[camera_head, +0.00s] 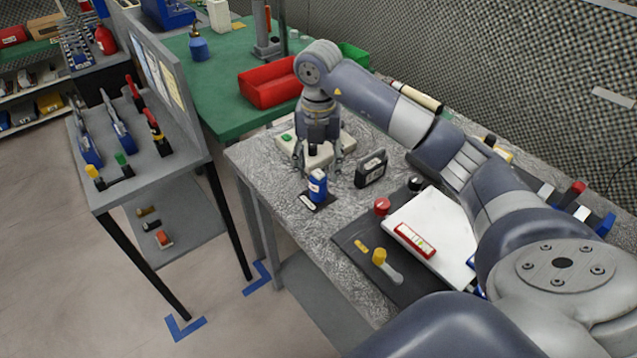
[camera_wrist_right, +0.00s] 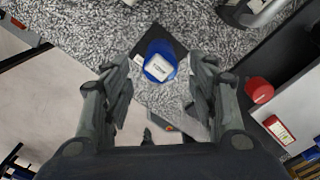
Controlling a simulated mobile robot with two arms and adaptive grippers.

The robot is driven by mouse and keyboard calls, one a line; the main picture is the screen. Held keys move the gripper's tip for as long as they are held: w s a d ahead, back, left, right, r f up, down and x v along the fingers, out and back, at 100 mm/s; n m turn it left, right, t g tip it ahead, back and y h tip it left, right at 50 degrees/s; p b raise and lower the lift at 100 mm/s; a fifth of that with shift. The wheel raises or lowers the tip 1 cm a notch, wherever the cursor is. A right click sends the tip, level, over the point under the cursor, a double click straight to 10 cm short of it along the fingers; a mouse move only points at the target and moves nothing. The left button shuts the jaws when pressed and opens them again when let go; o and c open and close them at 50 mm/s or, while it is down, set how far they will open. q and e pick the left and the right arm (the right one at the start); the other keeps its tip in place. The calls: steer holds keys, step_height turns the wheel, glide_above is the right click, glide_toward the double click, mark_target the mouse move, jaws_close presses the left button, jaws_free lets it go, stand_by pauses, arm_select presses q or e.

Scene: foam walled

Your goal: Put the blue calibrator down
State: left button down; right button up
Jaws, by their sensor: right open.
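The blue calibrator (camera_head: 317,184) stands upright on a small dark pad (camera_head: 318,201) near the left edge of the grey speckled bench. My right gripper (camera_head: 318,170) is open behind and above it, with its fingers apart. In the right wrist view the calibrator (camera_wrist_right: 159,62) shows its pale top beyond and between the open fingertips (camera_wrist_right: 160,85), with no finger seen touching it. The dark pad (camera_wrist_right: 178,45) shows under it there. My left gripper is not in view.
A dark grey meter (camera_head: 371,168) stands right of the calibrator. A white device (camera_head: 325,150) sits behind the gripper. A dark mat (camera_head: 352,240) with a red knob (camera_head: 382,206) and a white board (camera_head: 440,232) lies to the right. A red bin (camera_head: 268,88) is on the green table.

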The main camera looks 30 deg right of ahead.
step_height(320, 180, up, 5)
steer(key=shift+r, duration=0.15)
stand_by(0.7)
